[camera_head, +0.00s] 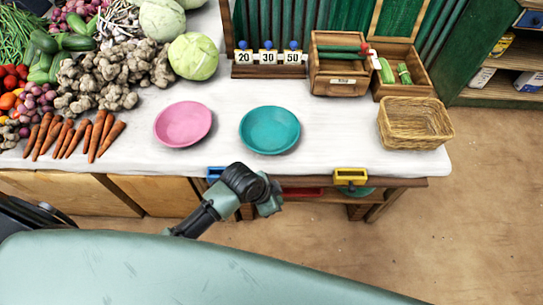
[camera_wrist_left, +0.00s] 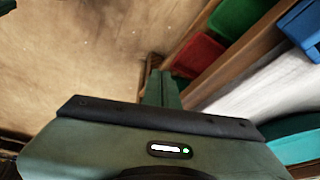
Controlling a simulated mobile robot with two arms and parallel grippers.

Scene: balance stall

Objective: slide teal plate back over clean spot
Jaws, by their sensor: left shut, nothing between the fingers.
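The teal plate (camera_head: 270,130) lies on the white cloth of the stall table, right of the pink plate (camera_head: 183,124). A strip of the teal plate also shows at the right edge of the left wrist view (camera_wrist_left: 297,146). No clean spot can be told apart on the cloth. My left gripper (camera_head: 268,206) is at the table's front edge, nearer to me than the teal plate and apart from it. In the left wrist view its fingers (camera_wrist_left: 160,90) are together with nothing between them. My right gripper is out of view.
Vegetables fill the table's left side. Number blocks (camera_head: 269,57), wooden crates (camera_head: 339,77) and a wicker basket (camera_head: 414,121) stand at the back and right. A yellow bin (camera_head: 350,175) hangs at the front edge. The cloth between the teal plate and basket is clear.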

